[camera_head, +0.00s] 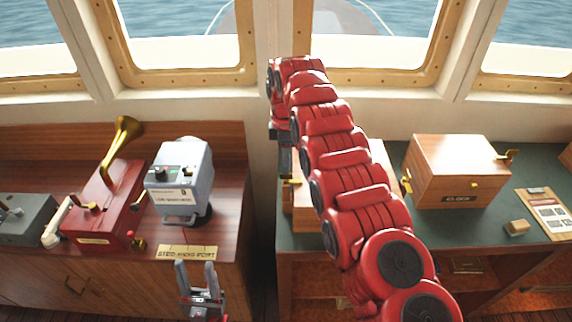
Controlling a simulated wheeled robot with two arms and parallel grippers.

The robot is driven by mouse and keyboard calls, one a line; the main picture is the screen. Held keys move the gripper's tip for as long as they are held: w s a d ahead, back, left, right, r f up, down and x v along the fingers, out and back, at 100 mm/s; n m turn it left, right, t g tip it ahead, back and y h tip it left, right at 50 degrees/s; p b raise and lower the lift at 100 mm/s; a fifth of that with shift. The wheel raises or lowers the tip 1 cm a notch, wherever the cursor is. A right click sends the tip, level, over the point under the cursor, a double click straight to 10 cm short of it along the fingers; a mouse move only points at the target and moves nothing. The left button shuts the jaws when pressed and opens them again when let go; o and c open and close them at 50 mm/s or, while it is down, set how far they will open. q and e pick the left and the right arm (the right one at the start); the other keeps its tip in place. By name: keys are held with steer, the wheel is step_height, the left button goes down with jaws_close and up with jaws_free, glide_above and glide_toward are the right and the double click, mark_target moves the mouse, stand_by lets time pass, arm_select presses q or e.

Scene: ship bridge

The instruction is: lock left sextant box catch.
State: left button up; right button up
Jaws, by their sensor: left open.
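A wooden box (301,205) stands on the green-topped desk, mostly hidden behind my red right arm. I take it for the sextant box, but no label on it shows. A small brass catch (291,183) shows at its left end; whether it is locked cannot be told. My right gripper (285,163) points down just above this catch, close to the box's left side. Its fingers look narrow and dark, and their opening and any contact are unclear. My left gripper (197,274) is open and empty, fingers up, in front of the left cabinet's front edge.
A wooden box labelled CLOCK (459,170) stands right, with brass fittings at its sides. On the left cabinet are a grey device (180,178), a red box with brass horn (105,205) and a white handset (56,222). A gap separates cabinet and desk.

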step_height(320, 180, up, 13)
steer(key=p, duration=1)
steer(key=shift+r+p, duration=0.15)
steer(key=shift+p, duration=0.25)
